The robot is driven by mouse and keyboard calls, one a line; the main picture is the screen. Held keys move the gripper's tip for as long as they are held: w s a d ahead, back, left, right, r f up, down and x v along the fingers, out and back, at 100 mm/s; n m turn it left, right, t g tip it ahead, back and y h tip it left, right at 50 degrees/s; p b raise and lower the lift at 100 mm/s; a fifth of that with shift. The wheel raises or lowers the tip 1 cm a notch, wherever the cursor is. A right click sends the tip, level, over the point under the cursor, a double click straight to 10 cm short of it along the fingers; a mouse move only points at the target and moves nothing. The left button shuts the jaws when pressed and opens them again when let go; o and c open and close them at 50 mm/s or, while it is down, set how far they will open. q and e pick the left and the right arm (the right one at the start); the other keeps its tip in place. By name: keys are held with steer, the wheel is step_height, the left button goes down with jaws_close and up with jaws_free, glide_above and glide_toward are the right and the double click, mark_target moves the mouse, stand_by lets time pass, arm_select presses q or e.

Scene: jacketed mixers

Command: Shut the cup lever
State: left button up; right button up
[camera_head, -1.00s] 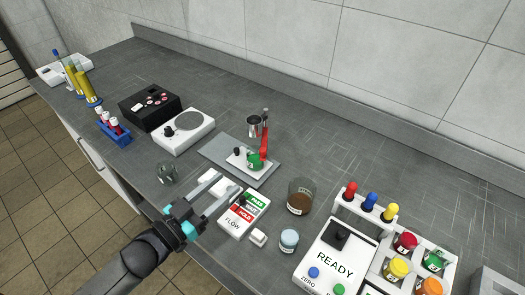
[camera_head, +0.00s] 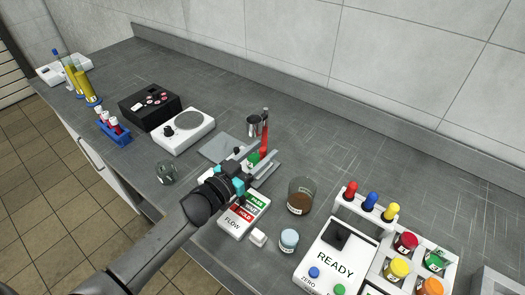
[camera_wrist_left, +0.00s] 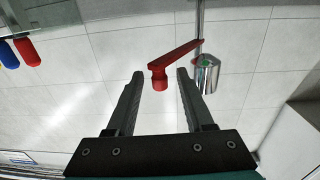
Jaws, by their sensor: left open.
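The red cup lever (camera_head: 265,136) stands upright at the mixer on a grey plate (camera_head: 218,146), beside the small metal cup (camera_head: 253,126). In the left wrist view the red lever (camera_wrist_left: 178,60) slants from a thin metal post beside the metal cup (camera_wrist_left: 207,76) to a red knob at its end. My right gripper is not in view.
A flow card box (camera_head: 243,214) lies in front of the mixer, partly under my arm. A brown-filled glass (camera_head: 300,197) stands to the right and a small clear glass (camera_head: 167,172) to the left. A white stirrer plate (camera_head: 184,131) is further left. The counter behind is clear.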

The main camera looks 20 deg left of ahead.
arm_select(q)
steer(key=shift+w+d, duration=0.15)
steer(key=shift+w, duration=0.15)
jaws_close()
stand_by(0.4)
stand_by(1.0)
